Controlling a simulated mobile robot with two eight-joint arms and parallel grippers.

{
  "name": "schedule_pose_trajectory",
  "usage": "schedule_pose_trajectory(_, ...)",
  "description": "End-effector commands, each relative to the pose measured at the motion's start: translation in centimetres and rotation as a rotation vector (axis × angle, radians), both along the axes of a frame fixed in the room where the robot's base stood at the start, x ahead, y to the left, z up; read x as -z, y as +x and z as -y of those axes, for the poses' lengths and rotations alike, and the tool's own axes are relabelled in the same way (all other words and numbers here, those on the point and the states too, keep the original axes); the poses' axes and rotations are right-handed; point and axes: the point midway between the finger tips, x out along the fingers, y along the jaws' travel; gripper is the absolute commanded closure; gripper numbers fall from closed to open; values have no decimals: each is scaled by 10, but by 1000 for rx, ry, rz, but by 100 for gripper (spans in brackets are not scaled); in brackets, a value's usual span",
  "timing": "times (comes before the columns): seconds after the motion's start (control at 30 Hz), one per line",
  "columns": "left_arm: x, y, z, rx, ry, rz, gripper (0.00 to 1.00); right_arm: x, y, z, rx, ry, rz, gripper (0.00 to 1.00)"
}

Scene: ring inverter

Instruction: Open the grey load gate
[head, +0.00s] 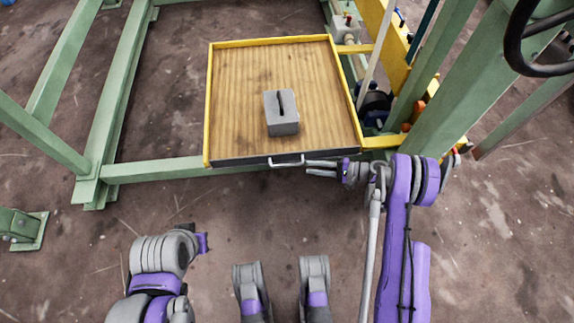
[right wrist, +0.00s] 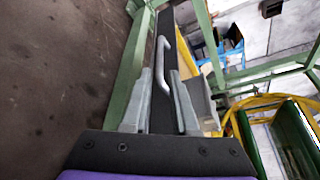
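The grey load gate (head: 237,161) is the dark panel along the near edge of the wooden-floored tray, and it is up, closing that side. A light grey bar handle (head: 287,161) sits on its outer face. In the right wrist view the gate (right wrist: 162,118) runs lengthwise between my fingers, with the handle (right wrist: 165,65) just ahead. My right gripper (head: 308,167) is open and empty, just right of the handle; its spread fingers (right wrist: 161,78) show in the wrist view. My left arm is at the lower left; its fingers do not show.
The tray (head: 207,100) has yellow walls on its other sides. A grey slotted block (head: 282,115) stands on its floor. Green frame posts (head: 450,95) and yellow machinery stand at the right, and a green beam (head: 150,169) runs at the left. The floor before the gate is clear.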

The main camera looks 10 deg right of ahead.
Motion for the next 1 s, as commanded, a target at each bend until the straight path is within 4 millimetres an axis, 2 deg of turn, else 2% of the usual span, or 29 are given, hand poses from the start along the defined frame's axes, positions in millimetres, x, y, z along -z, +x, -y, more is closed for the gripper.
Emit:
schedule_pose_trajectory(0.3,10,2,0,0,0,0,100,13,18,-54,-5,0,0,73)
schedule_pose_trajectory(0.5,14,3,0,0,0,1,100,19,29,-82,-3,-1,0,73)
schedule_pose_trajectory(0.7,15,3,0,0,0,1,100,21,33,-93,0,-2,0,73)
schedule_pose_trajectory(0.97,15,3,0,0,0,1,100,21,33,-93,0,-2,0,73)
schedule_pose_trajectory(1.0,15,3,0,0,0,1,100,21,33,-93,0,-2,0,80)
